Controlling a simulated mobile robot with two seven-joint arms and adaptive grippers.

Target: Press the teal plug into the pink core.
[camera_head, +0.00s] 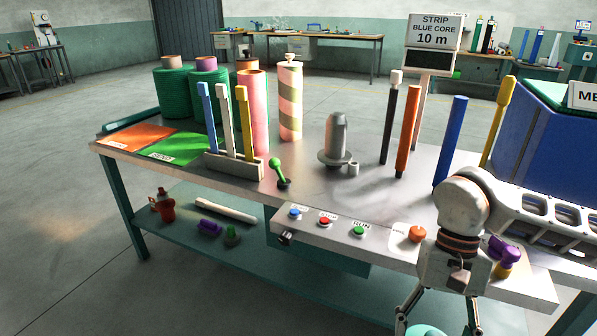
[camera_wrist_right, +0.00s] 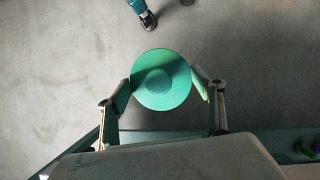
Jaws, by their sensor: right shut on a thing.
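The teal plug (camera_wrist_right: 162,80) is a round disc with a raised round middle. My right gripper (camera_wrist_right: 166,84) is shut on it, with one finger on each side of its rim. In the head view my right gripper (camera_head: 438,317) hangs in front of the table's front edge at the lower right, and only the top of the plug (camera_head: 425,330) shows at the picture's bottom edge. A tall plain pink cylinder (camera_head: 253,115), which looks like the pink core, stands upright behind the rack of colored bars, well left of and beyond the gripper. My left gripper is not in view.
The table (camera_head: 330,190) holds green rolls (camera_head: 172,95), a striped cylinder (camera_head: 290,103), a grey spindle (camera_head: 336,140) and several upright bars. A green lever (camera_head: 277,173) stands near the front. A blue bin (camera_head: 547,135) is at the right. The wrist view shows floor under the plug.

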